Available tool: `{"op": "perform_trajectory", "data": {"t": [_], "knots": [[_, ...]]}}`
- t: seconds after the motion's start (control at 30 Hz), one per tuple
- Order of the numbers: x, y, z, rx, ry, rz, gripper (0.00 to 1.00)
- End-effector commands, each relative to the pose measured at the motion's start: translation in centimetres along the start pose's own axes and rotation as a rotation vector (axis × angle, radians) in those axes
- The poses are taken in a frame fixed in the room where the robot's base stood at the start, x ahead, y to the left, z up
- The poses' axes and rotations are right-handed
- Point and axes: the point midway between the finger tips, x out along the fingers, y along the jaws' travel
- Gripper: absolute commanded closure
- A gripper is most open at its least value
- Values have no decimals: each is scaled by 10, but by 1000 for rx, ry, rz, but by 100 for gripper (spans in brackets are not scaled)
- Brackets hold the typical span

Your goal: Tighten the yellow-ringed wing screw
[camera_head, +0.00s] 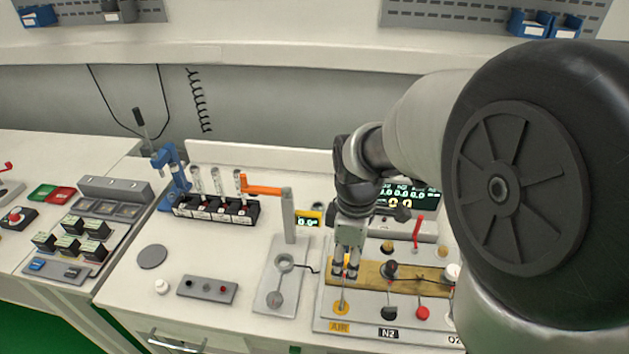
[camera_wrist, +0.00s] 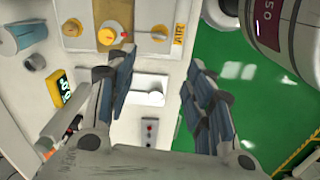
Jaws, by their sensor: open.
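Two yellow round parts show at the AIR station of the panel. One is a yellow-orange disc (camera_wrist: 106,36) on the brass bar, mostly hidden behind my gripper in the head view. My gripper (camera_head: 346,272) is over the left end of the brass bar, fingers pointing down. In the wrist view its fingers (camera_wrist: 158,72) are apart with nothing between them.
The brass bar (camera_head: 415,280) also carries a black knob (camera_head: 391,269) and a white knob (camera_head: 452,272). A red lever (camera_head: 417,231) stands behind it. Left are a grey post with an orange arm (camera_head: 264,190) and a vial rack (camera_head: 215,210).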

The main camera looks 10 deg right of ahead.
Motion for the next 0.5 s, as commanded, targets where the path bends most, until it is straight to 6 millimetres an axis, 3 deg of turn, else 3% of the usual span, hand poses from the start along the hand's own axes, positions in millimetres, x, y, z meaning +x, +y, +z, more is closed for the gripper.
{"op": "perform_trajectory", "data": {"t": [0.17,0.5], "knots": [[20,0,0,-6,-2,-4,52],[93,-1,1,-4,-3,-7,52]]}}
